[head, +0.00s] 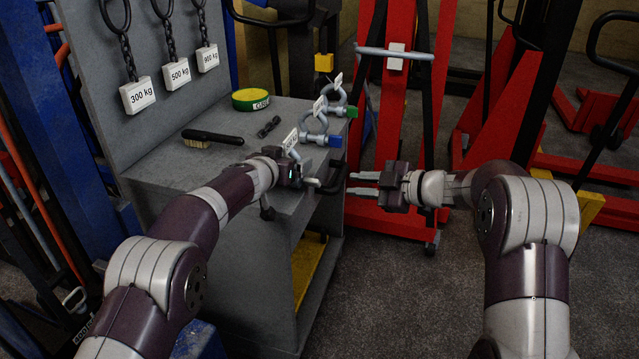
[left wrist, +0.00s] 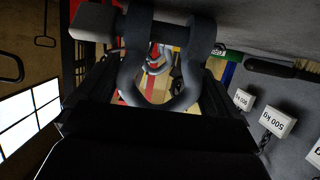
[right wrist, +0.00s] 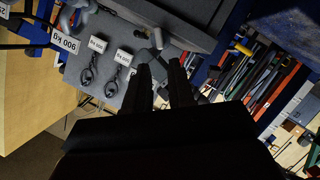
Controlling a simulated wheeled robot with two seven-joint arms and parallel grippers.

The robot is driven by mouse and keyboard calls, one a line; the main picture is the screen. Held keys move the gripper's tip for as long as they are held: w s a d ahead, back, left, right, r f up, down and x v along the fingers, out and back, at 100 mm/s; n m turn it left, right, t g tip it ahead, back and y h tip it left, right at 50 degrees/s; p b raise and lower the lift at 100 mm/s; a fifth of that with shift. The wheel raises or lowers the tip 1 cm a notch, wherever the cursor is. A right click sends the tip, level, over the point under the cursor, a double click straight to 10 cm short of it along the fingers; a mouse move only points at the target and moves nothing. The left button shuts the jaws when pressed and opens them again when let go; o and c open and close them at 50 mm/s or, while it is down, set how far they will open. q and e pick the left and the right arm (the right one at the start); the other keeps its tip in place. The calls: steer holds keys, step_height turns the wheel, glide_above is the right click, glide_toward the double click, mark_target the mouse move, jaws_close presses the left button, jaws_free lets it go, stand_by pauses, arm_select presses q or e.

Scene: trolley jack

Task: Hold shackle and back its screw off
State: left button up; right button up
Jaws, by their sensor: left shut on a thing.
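My left gripper (head: 297,174) is shut on a grey bow shackle at the front right corner of the grey bench. In the left wrist view the shackle's rounded bow (left wrist: 160,98) lies between the fingers. Its screw pin (left wrist: 150,28) crosses the top, with a pale block-like head (left wrist: 95,20) at the left end. A white tag (head: 290,140) stands above the left gripper. My right gripper (head: 360,183) is open and empty, to the right of the left one, fingers pointing left. Its two fingers (right wrist: 160,75) show a gap. The shackle is mostly hidden in the head view.
Two more tagged shackles, one with a blue pin end (head: 335,141) and one with a green (head: 352,112), stand on the bench (head: 225,170). A brush (head: 212,137), short chain (head: 269,126) and yellow-green roll (head: 251,99) lie there. A black handle (head: 336,178) juts beside the grippers.

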mark_target(319, 184)
steer(key=x, duration=1.1)
jaws_close()
